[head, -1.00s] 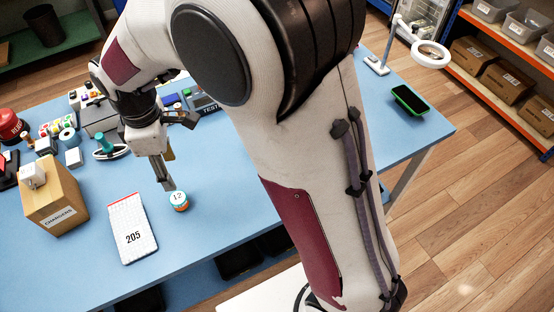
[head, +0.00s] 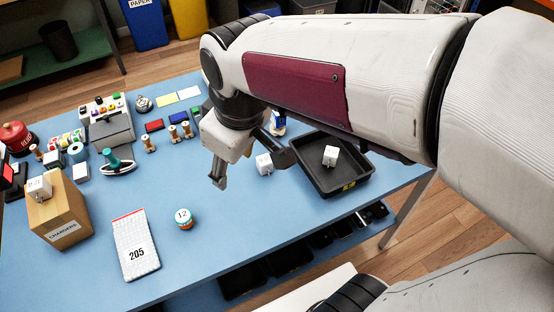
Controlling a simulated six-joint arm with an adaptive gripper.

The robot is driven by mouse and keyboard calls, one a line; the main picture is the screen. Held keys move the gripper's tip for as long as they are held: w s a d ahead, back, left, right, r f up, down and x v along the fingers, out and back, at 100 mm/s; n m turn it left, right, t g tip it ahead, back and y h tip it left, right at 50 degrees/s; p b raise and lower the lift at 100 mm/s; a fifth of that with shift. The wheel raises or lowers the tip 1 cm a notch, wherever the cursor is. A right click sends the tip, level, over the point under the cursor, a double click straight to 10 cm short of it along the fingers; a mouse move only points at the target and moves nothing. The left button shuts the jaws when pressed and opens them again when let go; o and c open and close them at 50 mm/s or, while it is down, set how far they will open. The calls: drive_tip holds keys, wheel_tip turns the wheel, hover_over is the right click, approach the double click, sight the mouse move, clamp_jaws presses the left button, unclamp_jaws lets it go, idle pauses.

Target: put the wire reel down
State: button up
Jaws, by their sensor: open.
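A small round piece (head: 184,218), orange, white and teal with "12" on top, stands upright on the blue table, right of the white pad marked 205. It may be the wire reel; I cannot tell for sure. Several spool-shaped pieces (head: 149,144) with wooden ends stand farther back, in front of the coloured boxes. My gripper (head: 218,183) points down above the table, behind and to the right of the "12" piece and apart from it. It is open, and nothing shows between its fingers.
The white pad (head: 136,246) and the CHARGERS box (head: 60,219) are at the left. A white cube (head: 264,164) is right of my gripper. A black tray (head: 352,181) holding another cube is farther right. The front middle of the table (head: 232,238) is clear.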

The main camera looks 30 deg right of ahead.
drive_tip(key=s+d+r+m+t, duration=0.1)
drive_tip(key=s+d+m+t, duration=0.1)
drive_tip(key=s+d+m, duration=0.4)
drive_tip(key=shift+s+r+m+h, duration=0.3)
drive_tip(key=shift+s+r, duration=0.05)
drive_tip(key=shift+s, duration=1.65)
